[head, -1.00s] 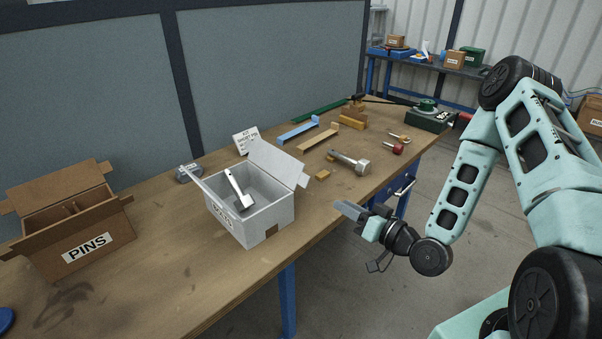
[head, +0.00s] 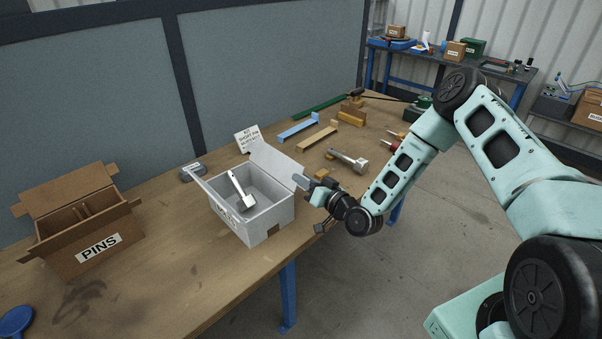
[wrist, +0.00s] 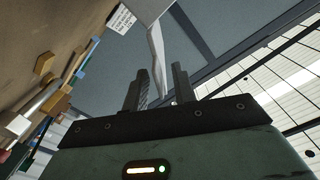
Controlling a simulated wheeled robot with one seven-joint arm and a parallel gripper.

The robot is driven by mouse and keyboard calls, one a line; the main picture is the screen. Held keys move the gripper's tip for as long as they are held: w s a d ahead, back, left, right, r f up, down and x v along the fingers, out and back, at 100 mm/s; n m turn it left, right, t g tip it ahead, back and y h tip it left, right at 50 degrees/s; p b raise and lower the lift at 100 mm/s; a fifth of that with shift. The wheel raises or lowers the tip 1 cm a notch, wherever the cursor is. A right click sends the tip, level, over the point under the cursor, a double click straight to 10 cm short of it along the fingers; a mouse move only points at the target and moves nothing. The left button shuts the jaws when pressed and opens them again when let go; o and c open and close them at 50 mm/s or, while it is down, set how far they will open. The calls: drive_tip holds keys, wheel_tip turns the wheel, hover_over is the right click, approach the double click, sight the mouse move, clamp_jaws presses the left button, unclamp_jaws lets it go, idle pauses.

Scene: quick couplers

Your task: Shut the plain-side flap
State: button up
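The white box (head: 250,228) stands open on the workbench, with a hammer-like metal part (head: 240,188) inside. I cannot tell for sure which flap is the plain-side one. In the wrist view a thin white flap (wrist: 156,50) reaches down between the two fingers of my gripper (wrist: 158,82). The fingers are apart, with gaps beside the flap.
A cardboard PINS box (head: 85,262) stands open at left. A small sign (head: 247,139) and a grey object (head: 193,171) are behind the white box. A coupler-like metal part (head: 347,160), wooden blocks and coloured bars lie to the right.

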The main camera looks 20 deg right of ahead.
drive_tip(key=shift+x, duration=0.85)
drive_tip(key=shift+c, duration=0.4)
clamp_jaws()
